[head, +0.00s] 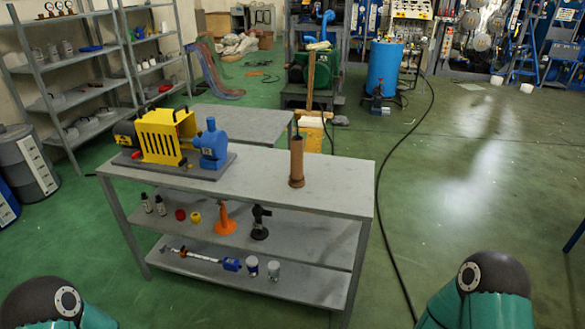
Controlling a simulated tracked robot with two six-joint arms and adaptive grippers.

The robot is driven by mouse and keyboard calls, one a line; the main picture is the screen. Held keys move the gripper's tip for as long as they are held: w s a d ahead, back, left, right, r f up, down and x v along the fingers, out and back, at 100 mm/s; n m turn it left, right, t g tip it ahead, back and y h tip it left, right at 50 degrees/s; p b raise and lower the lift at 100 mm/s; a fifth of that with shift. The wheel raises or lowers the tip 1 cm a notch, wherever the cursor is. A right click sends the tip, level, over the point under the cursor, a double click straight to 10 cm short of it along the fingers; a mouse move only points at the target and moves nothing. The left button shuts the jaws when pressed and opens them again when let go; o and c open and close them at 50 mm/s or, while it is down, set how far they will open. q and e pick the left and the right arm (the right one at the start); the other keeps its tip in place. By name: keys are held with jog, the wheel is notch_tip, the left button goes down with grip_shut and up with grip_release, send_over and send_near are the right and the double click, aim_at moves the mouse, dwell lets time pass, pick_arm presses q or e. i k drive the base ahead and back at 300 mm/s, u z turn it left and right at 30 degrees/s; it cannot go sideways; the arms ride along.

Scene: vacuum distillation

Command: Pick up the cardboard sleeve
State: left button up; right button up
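A brown upright tube, which looks like the cardboard sleeve (297,165), stands on the grey table top (260,170) near its right end. It is narrow and taller than it is wide, with a slightly wider foot at the bottom. Nothing touches it from the sides, and open table lies around it. Neither of my grippers is in view. Only rounded dark and teal parts of my arms show at the bottom left and bottom right corners, well apart from the tube.
A yellow and blue pump (165,135) stands on the table's left half. The lower shelves hold small bottles (160,205), an orange tool (224,220) and a black one (260,222). A black cable runs along the floor right of the table. The right floor is mostly clear.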

aim_at(296, 180)
jog(key=u, duration=0.25)
jog(key=i, duration=1.6)
jog(key=z, duration=0.35)
